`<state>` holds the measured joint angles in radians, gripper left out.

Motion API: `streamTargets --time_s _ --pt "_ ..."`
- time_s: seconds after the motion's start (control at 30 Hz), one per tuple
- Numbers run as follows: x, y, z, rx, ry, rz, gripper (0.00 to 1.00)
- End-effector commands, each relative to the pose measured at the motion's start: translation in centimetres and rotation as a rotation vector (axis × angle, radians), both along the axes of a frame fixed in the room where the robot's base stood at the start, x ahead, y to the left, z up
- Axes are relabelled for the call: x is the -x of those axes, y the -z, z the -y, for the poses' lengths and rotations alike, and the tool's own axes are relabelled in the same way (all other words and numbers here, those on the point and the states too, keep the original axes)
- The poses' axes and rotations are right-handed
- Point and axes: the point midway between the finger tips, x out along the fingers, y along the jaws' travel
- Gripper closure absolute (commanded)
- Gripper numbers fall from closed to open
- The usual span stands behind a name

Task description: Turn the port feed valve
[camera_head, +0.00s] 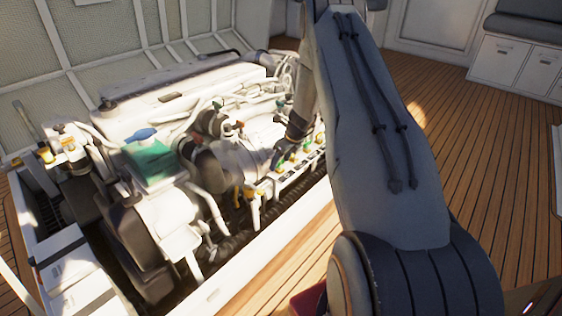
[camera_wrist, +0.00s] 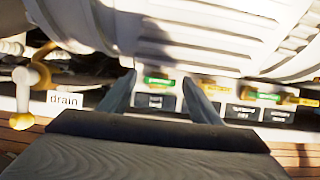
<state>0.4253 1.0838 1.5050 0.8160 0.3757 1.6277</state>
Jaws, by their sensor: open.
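A green valve handle (camera_wrist: 159,82) sits between the fingertips of my gripper (camera_wrist: 158,77) in the wrist view. My gripper is open, one finger on each side of the handle; whether either touches it I cannot tell. A dark label (camera_wrist: 155,101) is below this handle, its text too small to read, so I cannot confirm which valve is the port feed valve. A second green handle (camera_wrist: 262,96) is further right. In the head view my gripper (camera_head: 277,157) is at the valve row on the engine's right side.
A yellow-handled valve (camera_wrist: 24,95) is beside a white "drain" label (camera_wrist: 66,100) at left. The white ribbed engine casing (camera_wrist: 190,35) is close above the handles. The engine (camera_head: 185,90) sits in an open hatch, with clear wooden deck (camera_head: 470,130) to the right.

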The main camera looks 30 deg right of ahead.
Motion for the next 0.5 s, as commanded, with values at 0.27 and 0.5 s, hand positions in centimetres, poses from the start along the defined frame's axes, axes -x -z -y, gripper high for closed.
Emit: streamTargets --time_s 0.27,0.5 --pt "0.02 -0.01 0.00 0.000 0.000 0.000 0.78" --pt "-0.02 0.01 0.14 -0.001 -0.090 -0.001 0.83"
